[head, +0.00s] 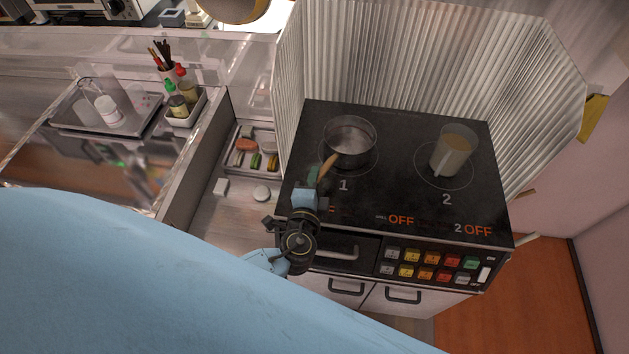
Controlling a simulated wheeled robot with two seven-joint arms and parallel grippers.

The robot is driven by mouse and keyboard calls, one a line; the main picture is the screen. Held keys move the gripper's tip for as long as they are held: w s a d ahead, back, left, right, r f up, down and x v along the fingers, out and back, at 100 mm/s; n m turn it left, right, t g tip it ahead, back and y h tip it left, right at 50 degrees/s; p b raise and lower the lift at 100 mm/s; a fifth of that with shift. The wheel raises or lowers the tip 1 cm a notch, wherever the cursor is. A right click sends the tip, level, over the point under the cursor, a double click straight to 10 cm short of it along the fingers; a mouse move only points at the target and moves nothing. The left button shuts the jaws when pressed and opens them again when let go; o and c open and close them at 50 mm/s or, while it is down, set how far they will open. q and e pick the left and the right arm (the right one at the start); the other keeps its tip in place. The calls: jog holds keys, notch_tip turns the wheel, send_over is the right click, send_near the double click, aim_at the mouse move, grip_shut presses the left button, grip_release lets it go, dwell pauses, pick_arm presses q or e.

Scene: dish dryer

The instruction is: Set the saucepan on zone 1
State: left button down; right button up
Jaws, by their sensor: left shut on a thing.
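The saucepan (350,139) is a small dark metal pan at the rear left of the black cooktop (400,190). It is over the ring of zone 1, above the printed number 1. I cannot tell whether its base touches the surface. Its wooden handle (329,165) points toward the front left. My left gripper (313,187) is shut on the handle near its end, over the front left of the cooktop. The fingertips are partly hidden by the gripper body. My right gripper is not in view.
A jug (452,151) with tan contents stands on zone 2. A corrugated metal screen (400,60) encloses the back and sides of the cooktop. A button panel (430,266) is on the front. A tray of small items (253,148) lies left of the stove.

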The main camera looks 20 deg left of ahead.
pick_arm(q)
jog(key=c, duration=1.3)
grip_release()
jog(key=shift+s+r, duration=0.1)
jog(key=shift+s, duration=0.05)
jog(key=b+v, duration=0.1)
jog(key=v, duration=1)
jog(key=shift+s+d+r, duration=0.1)
jog(key=shift+s+d, duration=0.05)
jog(key=shift+s, duration=0.2)
